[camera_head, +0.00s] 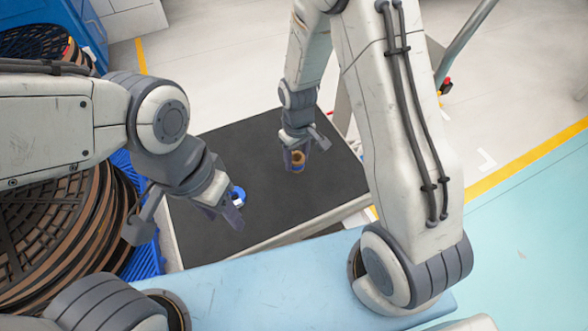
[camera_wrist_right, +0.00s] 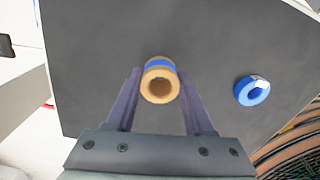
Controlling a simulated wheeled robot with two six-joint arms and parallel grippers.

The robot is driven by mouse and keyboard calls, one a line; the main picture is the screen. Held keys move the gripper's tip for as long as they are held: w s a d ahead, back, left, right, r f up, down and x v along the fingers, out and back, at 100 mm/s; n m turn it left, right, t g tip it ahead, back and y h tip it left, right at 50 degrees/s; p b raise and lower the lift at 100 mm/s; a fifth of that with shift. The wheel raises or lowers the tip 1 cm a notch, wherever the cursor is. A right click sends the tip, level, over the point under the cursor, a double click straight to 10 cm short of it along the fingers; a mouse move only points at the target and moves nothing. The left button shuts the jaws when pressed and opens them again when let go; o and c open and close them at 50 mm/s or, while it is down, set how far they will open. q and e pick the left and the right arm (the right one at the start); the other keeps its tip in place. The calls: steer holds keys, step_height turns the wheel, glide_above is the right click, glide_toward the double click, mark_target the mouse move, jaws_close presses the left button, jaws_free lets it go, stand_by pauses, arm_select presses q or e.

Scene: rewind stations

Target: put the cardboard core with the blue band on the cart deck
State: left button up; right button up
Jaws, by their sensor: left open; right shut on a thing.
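The cardboard core with the blue band (camera_head: 297,159) is between the fingers of my right gripper (camera_head: 294,156), over the dark cart deck (camera_head: 245,145). In the right wrist view the tan core (camera_wrist_right: 160,78) shows its open end and blue band between the two fingers, with the deck (camera_wrist_right: 95,45) behind it. I cannot tell whether the core touches the deck. My right gripper is shut on the core. My left gripper (camera_head: 230,212) is open, low over the deck's near left part, beside a blue roll.
The blue roll (camera_head: 238,194) with a white patch lies on the deck; it also shows in the right wrist view (camera_wrist_right: 251,90). Stacked brown reels (camera_head: 60,220) and blue crates stand at the left. A light blue surface (camera_head: 270,285) lies in front. The deck's middle is clear.

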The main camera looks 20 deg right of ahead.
mark_target(295, 175)
steer(key=shift+w+a+f, duration=0.1)
steer(key=shift+a+f, duration=0.15)
steer(key=shift+a, duration=0.05)
steer(key=shift+f, duration=0.25)
steer(key=shift+f+b, duration=1)
steer(key=shift+f, duration=0.65)
steer(key=shift+f, duration=0.15)
steer(key=o, duration=1.3)
